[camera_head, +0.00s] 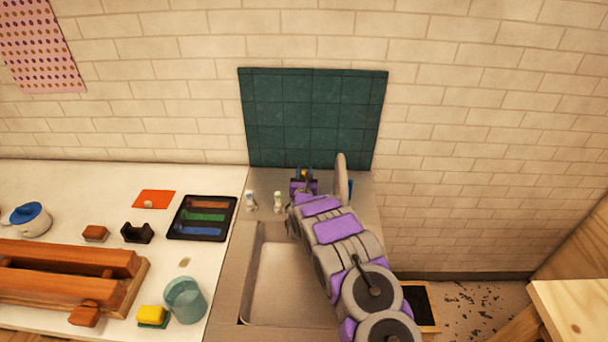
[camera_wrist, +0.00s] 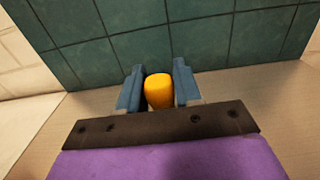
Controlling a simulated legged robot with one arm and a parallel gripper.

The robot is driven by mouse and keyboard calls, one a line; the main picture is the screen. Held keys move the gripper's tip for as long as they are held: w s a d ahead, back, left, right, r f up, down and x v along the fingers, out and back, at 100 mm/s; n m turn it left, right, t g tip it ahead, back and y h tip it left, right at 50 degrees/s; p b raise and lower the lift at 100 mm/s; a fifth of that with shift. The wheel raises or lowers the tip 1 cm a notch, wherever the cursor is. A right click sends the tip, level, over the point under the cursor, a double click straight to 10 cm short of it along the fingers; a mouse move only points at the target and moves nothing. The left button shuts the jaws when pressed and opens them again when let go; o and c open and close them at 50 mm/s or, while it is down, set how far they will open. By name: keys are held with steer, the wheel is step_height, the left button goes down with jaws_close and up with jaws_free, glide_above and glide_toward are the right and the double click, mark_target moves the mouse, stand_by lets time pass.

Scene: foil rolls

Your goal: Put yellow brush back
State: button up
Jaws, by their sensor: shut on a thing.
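My gripper (camera_wrist: 159,92) is shut on a rounded yellow piece (camera_wrist: 159,91), which I take to be the yellow brush; only its end shows between the blue fingers. In the head view my gripper (camera_head: 304,174) is at the back of the sink counter, in front of the dark green tiled panel (camera_head: 312,110). The held piece is only a tiny yellow spot there. A black tray (camera_head: 234,204) on the white counter to the left holds a brown, a green and a blue long piece in separate slots.
A teal cup (camera_head: 185,300), a yellow and green sponge (camera_head: 151,314), a black tape holder (camera_head: 137,232), an orange card (camera_head: 154,199) and a wooden rack (camera_head: 65,290) stand left.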

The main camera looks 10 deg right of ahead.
steer(key=o, duration=0.7)
steer(key=shift+d+f, duration=0.1)
steer(key=shift+d, duration=0.1)
steer(key=o, duration=0.3)
steer(key=shift+d, duration=0.3)
steer(key=shift+o, duration=0.2)
steer(key=shift+a, duration=0.15)
steer(key=shift+s+a, duration=0.1)
steer(key=shift+a, duration=0.15)
steer(key=s, duration=0.4)
steer(key=s+a+p, duration=0.1)
steer(key=s, duration=0.2)
steer(key=s+a+p, duration=0.1)
steer(key=s, duration=0.3)
steer(key=shift+s, duration=0.3)
steer(key=shift+r, duration=0.2)
